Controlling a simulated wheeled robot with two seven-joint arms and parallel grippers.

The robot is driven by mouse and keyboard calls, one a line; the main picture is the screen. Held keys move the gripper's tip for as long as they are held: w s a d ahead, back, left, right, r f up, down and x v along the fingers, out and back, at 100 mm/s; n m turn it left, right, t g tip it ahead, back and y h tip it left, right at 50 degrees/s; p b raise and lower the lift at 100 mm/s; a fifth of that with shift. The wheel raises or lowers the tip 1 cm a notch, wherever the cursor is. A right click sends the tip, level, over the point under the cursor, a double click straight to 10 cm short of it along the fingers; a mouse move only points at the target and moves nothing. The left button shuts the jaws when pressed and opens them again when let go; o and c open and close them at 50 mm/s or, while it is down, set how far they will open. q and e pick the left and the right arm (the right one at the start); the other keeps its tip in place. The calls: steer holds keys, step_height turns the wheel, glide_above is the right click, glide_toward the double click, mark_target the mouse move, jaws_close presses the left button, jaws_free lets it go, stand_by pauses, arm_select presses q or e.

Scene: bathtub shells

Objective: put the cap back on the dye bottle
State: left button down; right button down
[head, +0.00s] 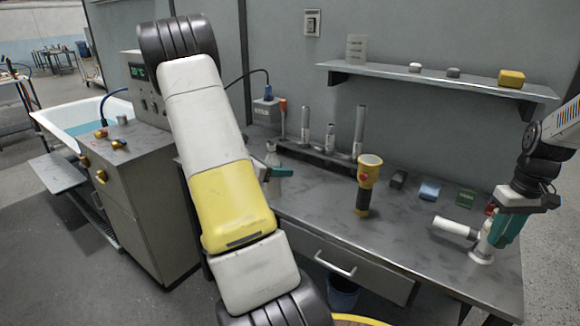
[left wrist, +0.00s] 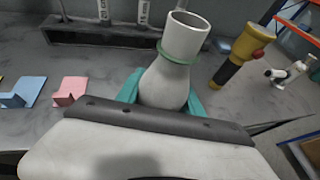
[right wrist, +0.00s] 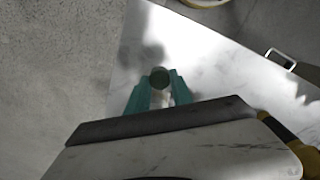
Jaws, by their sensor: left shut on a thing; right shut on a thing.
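The dye bottle (left wrist: 166,78) is a pale flask with a wide open mouth and a green ring around its neck. It stands out close up in the left wrist view, tilted in that picture. My left gripper (head: 277,172) is shut on its body, its teal fingers on either side. In the head view the bottle (head: 272,156) is small and partly hidden behind my left arm. My right gripper (head: 494,238) is at the right end of the bench, shut on a small piece with a dark round end, apparently the cap (right wrist: 159,77). The fingers hide part of it.
A yellow and black torch-like object (head: 367,182) stands on the bench between my grippers. White cylindrical parts (head: 455,228) show beside my right gripper. A rack with tubes (head: 318,155) is at the back. Small blue (head: 430,190) and green blocks lie at the back right.

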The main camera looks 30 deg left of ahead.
arm_select(q)
steer(key=shift+s+a+r, duration=0.1)
steer(key=shift+s+a, duration=0.05)
steer(key=shift+s, duration=0.3)
steer(key=c, duration=1.6)
jaws_free()
jaws_close()
